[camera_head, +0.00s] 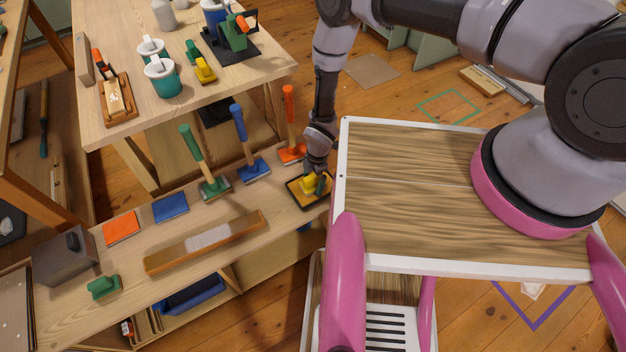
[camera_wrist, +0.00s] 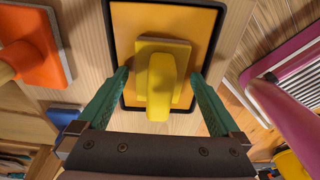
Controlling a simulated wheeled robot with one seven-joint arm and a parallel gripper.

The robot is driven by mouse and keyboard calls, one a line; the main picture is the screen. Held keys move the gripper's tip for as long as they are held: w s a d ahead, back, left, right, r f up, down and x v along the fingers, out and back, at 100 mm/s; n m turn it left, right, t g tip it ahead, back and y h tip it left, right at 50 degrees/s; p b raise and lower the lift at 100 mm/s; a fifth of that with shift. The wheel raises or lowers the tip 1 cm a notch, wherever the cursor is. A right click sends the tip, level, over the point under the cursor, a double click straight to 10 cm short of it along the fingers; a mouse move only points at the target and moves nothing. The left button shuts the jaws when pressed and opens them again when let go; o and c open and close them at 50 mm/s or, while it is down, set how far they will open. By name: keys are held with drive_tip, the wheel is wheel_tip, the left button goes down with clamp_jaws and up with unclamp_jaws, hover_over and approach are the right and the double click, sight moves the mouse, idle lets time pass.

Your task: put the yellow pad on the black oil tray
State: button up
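A yellow pad with a raised yellow handle (camera_wrist: 160,85) lies on the amber inside of a black-rimmed tray (camera_wrist: 122,20), which I take for the black oil tray. In the head view the pad (camera_head: 309,184) and tray (camera_head: 296,200) are at the right end of the low bench, partly hidden by my gripper (camera_head: 320,182). In the wrist view my gripper (camera_wrist: 158,73) is open, its green fingers on either side of the pad, with gaps between them and it.
An orange-based tool (camera_head: 291,154) stands just left of the tray, with blue (camera_head: 252,168) and green (camera_head: 214,187) ones beyond. Another yellow block (camera_head: 205,71) is on the upper table by a black board (camera_head: 245,51). My pink-and-white body is close on the right.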

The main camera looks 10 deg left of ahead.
drive_tip(key=shift+r, duration=0.15)
drive_tip(key=r, duration=0.8)
drive_tip(key=d+r, duration=0.1)
drive_tip(key=r, duration=0.3)
drive_tip(key=shift+w, duration=0.4)
